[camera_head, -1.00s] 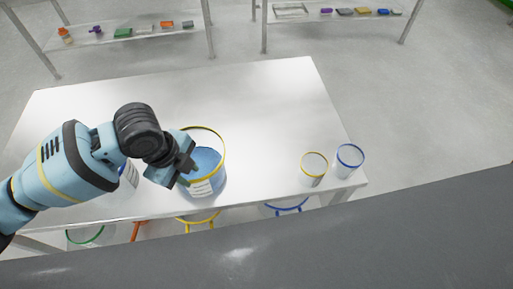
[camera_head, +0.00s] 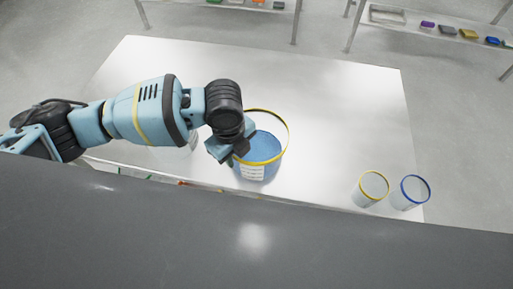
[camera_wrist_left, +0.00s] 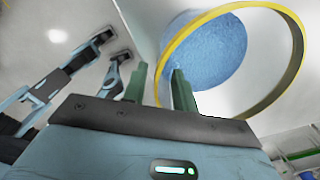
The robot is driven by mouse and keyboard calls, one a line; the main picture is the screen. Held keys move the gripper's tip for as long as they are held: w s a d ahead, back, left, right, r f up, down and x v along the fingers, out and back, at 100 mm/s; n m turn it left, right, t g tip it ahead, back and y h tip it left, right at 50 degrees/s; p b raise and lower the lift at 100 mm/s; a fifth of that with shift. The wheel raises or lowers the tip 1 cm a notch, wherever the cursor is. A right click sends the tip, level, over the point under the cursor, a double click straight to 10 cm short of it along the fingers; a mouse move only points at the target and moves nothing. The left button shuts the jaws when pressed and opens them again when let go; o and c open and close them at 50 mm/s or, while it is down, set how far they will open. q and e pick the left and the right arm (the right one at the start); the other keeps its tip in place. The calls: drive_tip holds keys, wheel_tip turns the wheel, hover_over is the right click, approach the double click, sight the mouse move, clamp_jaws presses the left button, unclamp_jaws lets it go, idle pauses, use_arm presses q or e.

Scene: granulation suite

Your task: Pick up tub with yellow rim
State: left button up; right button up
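The large tub with a yellow rim (camera_head: 252,173) stands upright on the table, with blue contents and a white label on its front. My left gripper (camera_head: 234,151) is at the tub's left side, by the rim, and my wrist hides part of that side. In the left wrist view my two green fingers (camera_wrist_left: 159,88) are apart, and the yellow rim (camera_wrist_left: 296,48) runs down into the gap between them. I cannot tell whether they touch it. A smaller tub with a yellow rim (camera_head: 370,190) stands to the right. My right gripper is not in view.
A tub with a blue rim (camera_head: 409,193) stands beside the smaller yellow-rimmed one. Another pale tub (camera_head: 190,143) is mostly hidden behind my left arm. The back of the table (camera_head: 310,85) is clear. Shelves (camera_head: 440,27) with small items stand beyond.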

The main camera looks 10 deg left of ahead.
sight(237, 161)
use_arm(q)
drive_tip(key=shift+w+f, duration=0.15)
drive_tip(key=shift+f, duration=1.05)
drive_tip(key=shift+w+f, duration=0.15)
drive_tip(key=shift+f, duration=1)
clamp_jaws()
drive_tip(key=shift+r, duration=0.1)
